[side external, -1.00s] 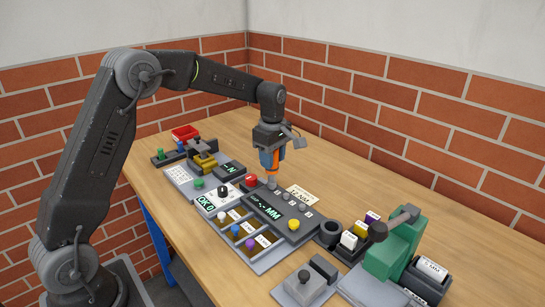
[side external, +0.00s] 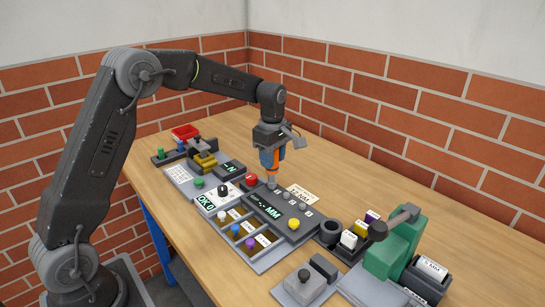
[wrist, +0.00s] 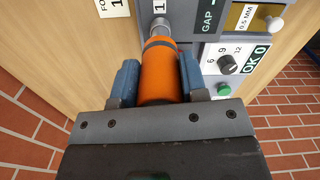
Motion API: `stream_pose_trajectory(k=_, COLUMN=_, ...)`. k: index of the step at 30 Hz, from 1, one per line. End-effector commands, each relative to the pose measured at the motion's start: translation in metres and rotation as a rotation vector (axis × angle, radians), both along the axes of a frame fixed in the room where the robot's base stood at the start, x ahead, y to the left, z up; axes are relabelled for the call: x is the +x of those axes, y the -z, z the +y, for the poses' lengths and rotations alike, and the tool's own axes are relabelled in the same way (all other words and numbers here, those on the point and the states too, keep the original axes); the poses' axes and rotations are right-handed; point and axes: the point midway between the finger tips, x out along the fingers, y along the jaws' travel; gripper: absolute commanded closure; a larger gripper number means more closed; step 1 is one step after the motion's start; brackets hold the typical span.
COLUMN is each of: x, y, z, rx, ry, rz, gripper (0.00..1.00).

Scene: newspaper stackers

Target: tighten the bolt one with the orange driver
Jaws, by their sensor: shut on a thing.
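My gripper (side external: 270,158) is shut on the orange driver (wrist: 160,75), whose orange body with a dark band sits between the two blue fingers in the wrist view. The driver points down at the grey device (side external: 268,212). Its silver tip (wrist: 158,27) is over the first bolt position, next to a white label with a 1 (wrist: 158,6). The tip covers bolt one, so I cannot tell whether they are fully engaged. Further bolts (side external: 282,195) lie in a row to the right on the device.
A red button (side external: 251,180) and a dial (wrist: 228,64) are close to the driver. A yellow knob (side external: 294,224) is on the device. A green press (side external: 395,245) stands at right, a red bin (side external: 185,132) at the back left.

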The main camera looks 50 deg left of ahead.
Motion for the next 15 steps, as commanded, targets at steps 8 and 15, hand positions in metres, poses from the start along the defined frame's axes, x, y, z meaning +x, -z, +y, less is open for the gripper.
stream_pose_trajectory(k=8, x=-0.0001, y=0.0022, z=0.0000, rx=0.000, ry=0.000, rz=0.001, gripper=0.89)
stream_pose_trajectory(k=15, x=0.0002, y=-0.0022, z=0.0000, rx=0.000, ry=0.000, rz=0.000, gripper=0.89)
